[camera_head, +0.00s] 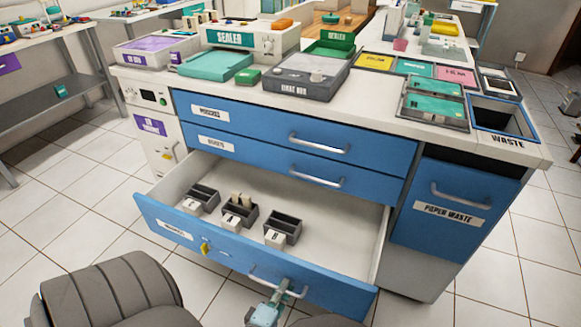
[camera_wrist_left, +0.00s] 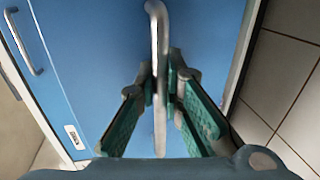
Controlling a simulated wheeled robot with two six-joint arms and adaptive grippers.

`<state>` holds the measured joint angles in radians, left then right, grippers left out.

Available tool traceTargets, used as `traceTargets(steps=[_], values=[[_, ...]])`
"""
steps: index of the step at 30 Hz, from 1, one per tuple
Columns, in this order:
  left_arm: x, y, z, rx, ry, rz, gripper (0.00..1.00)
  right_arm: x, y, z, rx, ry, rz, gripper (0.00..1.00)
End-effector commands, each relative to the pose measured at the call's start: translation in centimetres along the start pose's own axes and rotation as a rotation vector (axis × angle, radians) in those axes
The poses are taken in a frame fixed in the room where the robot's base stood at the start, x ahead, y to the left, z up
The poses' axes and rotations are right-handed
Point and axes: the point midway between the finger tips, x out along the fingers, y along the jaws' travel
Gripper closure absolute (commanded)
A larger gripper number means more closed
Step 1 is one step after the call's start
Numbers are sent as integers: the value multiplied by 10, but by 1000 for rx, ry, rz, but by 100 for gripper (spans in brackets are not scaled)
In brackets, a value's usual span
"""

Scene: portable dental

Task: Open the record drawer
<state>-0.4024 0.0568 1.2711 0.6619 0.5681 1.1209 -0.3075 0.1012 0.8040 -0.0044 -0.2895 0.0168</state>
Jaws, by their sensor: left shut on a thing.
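The record drawer (camera_head: 340,285) is the lowest blue drawer of the cabinet. It stands well out, with its white inside showing. Its label is too small to read surely. My left gripper (camera_head: 281,292) is at the drawer's silver bar handle (camera_head: 261,281), low in the head view. In the left wrist view, the fingers of my left gripper (camera_wrist_left: 162,75) are closed around the upright-looking bar of the handle (camera_wrist_left: 160,125), one on each side. My right gripper is not in view.
Small dark divided holders (camera_head: 283,228) stand inside the drawer. Two shut blue drawers (camera_head: 260,125) lie above it. A paper waste bin front (camera_head: 445,215) is at the right. The countertop holds a sealer (camera_head: 250,38) and trays. Tiled floor is free at the left.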

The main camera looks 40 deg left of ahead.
Motion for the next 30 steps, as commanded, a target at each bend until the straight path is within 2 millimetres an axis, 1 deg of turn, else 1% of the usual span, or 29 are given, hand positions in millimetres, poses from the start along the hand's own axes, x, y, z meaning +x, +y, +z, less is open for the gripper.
traceTargets(steps=[3, 9, 14, 23, 24, 25, 30], values=[[-13, -2, 0, -1, 1, 1, 100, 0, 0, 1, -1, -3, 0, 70], [-25, -5, 0, 0, 1, 1, 100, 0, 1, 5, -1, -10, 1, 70], [-29, -6, 0, 0, 2, 1, 100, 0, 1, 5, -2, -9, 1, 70], [-29, -6, -1, -1, 2, 1, 100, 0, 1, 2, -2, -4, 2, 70], [-29, -6, -1, -1, 2, 1, 87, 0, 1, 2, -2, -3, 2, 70], [-29, -6, -1, -1, 2, 1, 82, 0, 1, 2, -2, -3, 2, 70], [-29, -6, 0, -1, 2, 1, 82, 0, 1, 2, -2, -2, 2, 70]])
